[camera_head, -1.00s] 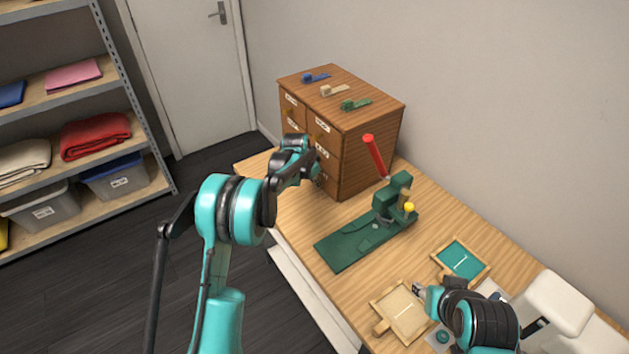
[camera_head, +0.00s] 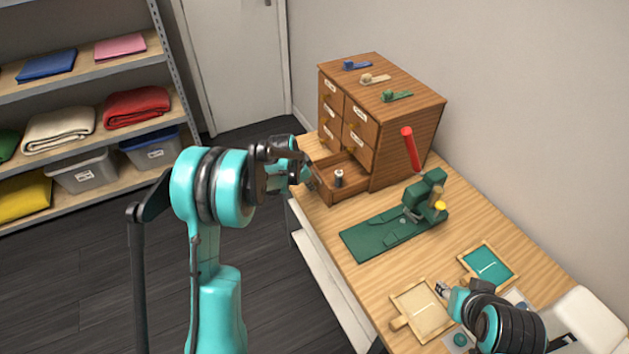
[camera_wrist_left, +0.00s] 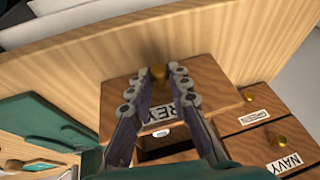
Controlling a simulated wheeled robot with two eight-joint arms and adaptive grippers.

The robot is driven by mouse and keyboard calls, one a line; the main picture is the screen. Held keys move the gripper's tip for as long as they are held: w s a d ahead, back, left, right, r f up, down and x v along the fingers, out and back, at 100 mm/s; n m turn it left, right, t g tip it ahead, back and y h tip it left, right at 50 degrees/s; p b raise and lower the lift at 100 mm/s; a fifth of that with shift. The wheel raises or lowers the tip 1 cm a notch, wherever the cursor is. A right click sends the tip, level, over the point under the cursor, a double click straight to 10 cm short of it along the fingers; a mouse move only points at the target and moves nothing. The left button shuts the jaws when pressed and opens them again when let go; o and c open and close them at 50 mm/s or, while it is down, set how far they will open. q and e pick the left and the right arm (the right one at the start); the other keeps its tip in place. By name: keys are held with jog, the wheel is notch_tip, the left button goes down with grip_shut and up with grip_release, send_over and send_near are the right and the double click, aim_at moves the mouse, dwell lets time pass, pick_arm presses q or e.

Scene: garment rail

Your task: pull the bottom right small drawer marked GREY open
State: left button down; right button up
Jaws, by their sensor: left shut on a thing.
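The drawer marked GREY (camera_head: 351,192) stands pulled out from the bottom of the wooden cabinet (camera_head: 408,140), its inside showing. A small dark and pale spool-like thing (camera_head: 339,178) is inside it. My left gripper (camera_head: 313,182) is at the drawer's front. In the left wrist view its fingers (camera_wrist_left: 160,78) are shut on the brass knob (camera_wrist_left: 158,72). The GREY label (camera_wrist_left: 158,112) shows between the fingers, its first letter covered. My right gripper (camera_head: 444,290) is low at the right, near a wooden tray; its jaws are too small to read.
A green device (camera_head: 385,234) with a red handle (camera_head: 411,149) stands on the table (camera_head: 345,274) right of the drawer. A pale tray (camera_head: 424,312) and a teal tray (camera_head: 488,264) lie nearer. The NAVY drawer (camera_wrist_left: 292,150) is closed. Shelves (camera_head: 103,95) stand at left.

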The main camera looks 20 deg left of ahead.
pick_arm(q)
jog(key=c, duration=1.4)
grip_release()
jog(key=v, duration=1.2)
jog(key=shift+w, duration=0.1)
jog(key=s+d+r+n+t+y, duration=0.1)
jog(key=s+d+r+n, duration=0.15)
jog(key=s, duration=0.45)
jog(key=s+d+r+n, duration=0.2)
jog(key=s+d+r, duration=0.2)
jog(key=s, duration=0.3)
jog(key=s+n, duration=0.1)
jog(key=s, duration=0.3)
jog(key=s+d+f+n+t, duration=0.1)
jog(key=s, duration=0.4)
jog(key=s+d+f+n, duration=0.1)
jog(key=s+n, duration=0.1)
jog(key=s, duration=0.2)
jog(key=shift+s+d+f+t+y, duration=0.2)
jog(key=shift+d+t+y, duration=0.05)
jog(key=shift+t+y, duration=0.05)
